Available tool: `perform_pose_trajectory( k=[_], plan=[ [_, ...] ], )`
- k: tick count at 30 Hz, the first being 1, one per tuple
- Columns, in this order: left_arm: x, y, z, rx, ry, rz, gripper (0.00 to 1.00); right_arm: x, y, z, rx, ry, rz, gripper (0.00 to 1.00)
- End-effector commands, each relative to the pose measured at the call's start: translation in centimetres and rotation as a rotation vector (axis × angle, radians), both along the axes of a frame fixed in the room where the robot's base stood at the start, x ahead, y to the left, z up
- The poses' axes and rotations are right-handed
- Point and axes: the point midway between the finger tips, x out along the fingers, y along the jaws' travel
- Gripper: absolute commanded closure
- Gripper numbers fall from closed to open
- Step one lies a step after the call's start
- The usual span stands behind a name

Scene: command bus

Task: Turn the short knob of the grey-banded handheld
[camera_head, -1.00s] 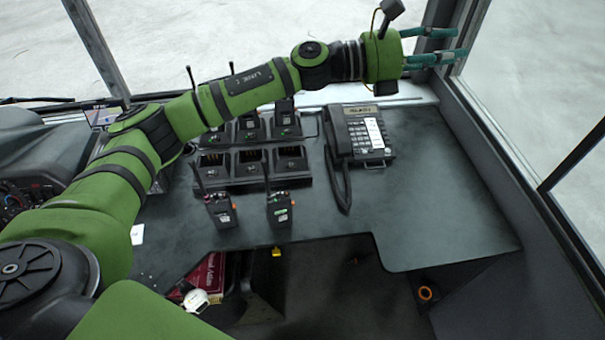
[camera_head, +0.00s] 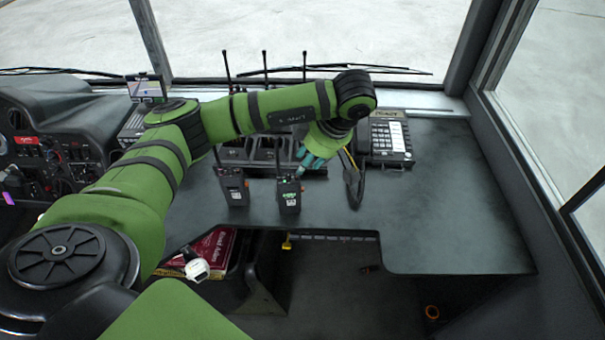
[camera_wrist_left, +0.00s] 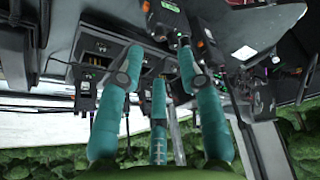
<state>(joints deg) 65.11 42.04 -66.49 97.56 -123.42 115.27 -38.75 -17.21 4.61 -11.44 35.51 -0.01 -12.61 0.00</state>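Two black handhelds stand on the dark desk in the head view: the left handheld (camera_head: 233,188) and the right handheld (camera_head: 289,196). Each has an antenna and a small label. I cannot make out a grey band on either. My left gripper (camera_head: 308,166) has teal fingers and reaches down just above and behind the right handheld's top. In the left wrist view its fingers (camera_wrist_left: 160,85) are spread apart with nothing held. Whether a finger touches the knob is not clear. My right gripper is not in view.
Chargers (camera_head: 262,155), some holding handhelds with tall antennas, stand behind, partly hidden by my arm. The desk's right side (camera_head: 450,210) is clear. A red book (camera_head: 213,250) lies below the desk edge.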

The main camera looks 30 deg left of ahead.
Motion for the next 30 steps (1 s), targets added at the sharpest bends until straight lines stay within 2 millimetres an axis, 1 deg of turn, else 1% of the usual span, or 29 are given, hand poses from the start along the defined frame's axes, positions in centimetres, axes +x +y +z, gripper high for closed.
perform_pose_trajectory(
  k=[1, 2, 6, 12, 16, 22, 23, 24, 25, 30],
  plan=[
    [-0.1, 0.2, -0.9, -0.002, 0.005, 0.002, 0.63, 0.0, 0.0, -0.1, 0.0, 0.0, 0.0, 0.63],
    [-0.2, 0.4, -1.3, -0.003, 0.006, 0.001, 0.63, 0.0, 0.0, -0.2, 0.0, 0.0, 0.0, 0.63],
    [-0.1, 1.3, -2.9, -0.001, 0.007, 0.002, 0.63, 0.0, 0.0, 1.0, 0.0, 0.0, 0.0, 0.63],
    [-0.1, 2.1, -5.0, -0.003, 0.003, 0.0, 0.63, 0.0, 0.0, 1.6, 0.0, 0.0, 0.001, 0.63],
    [0.0, 2.2, -5.5, -0.002, 0.002, -0.002, 0.63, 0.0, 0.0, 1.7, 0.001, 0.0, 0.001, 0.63],
    [0.0, 2.2, -5.5, -0.003, 0.001, -0.002, 0.63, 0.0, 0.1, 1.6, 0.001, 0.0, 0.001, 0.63],
    [0.0, 2.2, -5.5, -0.003, 0.001, -0.002, 0.75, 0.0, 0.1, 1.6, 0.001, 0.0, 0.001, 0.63],
    [0.0, 2.2, -5.5, -0.003, 0.001, -0.002, 0.91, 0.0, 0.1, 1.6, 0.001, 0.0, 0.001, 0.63],
    [0.0, 2.2, -5.5, -0.003, 0.001, -0.002, 1.0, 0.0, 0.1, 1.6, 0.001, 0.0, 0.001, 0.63],
    [0.0, 2.2, -5.5, -0.004, 0.001, -0.002, 1.0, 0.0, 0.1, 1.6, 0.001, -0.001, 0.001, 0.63]
  ],
)
